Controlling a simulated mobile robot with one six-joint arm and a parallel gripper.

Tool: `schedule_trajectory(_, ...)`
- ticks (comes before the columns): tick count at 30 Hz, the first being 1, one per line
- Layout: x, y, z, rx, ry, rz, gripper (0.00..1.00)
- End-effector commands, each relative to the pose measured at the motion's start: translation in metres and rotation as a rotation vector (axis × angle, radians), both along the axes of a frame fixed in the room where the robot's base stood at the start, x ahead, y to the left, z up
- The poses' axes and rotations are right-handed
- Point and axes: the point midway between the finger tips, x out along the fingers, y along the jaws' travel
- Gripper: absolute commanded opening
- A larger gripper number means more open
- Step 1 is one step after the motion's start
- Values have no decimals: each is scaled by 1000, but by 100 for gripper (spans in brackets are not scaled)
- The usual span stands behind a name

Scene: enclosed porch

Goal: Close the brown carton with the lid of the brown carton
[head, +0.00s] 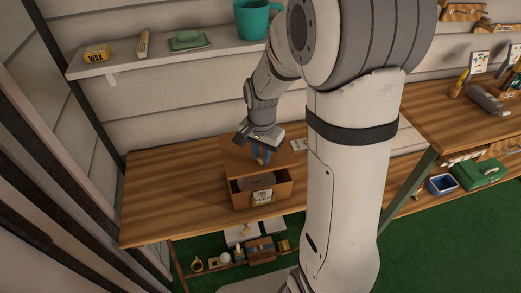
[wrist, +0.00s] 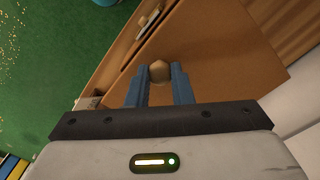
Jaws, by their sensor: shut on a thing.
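The brown carton (head: 277,197) stands on the wooden table, with a pale label on its front. Its front part is uncovered, and a grey thing (head: 256,182) shows inside. The brown lid (head: 234,154) is over the rear of the carton, set back from its front edge; I cannot tell whether it touches the rim. My gripper (head: 261,156) is above the lid. In the wrist view, my blue fingers (wrist: 160,82) are shut on the lid's round knob (wrist: 160,70), and the lid (wrist: 225,55) fills much of the view. The carton's far side is hidden.
The table (head: 165,190) is clear left of the carton. A wall shelf (head: 150,62) above holds a yellow box (head: 96,53), a green soap-like block (head: 187,37) and a teal pot (head: 252,18). Several small things lie on a lower level (head: 235,258) below the table.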

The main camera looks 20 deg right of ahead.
Motion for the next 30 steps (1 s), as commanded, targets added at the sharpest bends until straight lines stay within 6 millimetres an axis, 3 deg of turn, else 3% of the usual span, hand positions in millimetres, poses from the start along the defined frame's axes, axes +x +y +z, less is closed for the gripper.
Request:
schedule_trajectory(11,0,1,-7,-1,-1,-2,0)
schedule_trajectory(30,0,1,-51,-1,-1,-1,0)
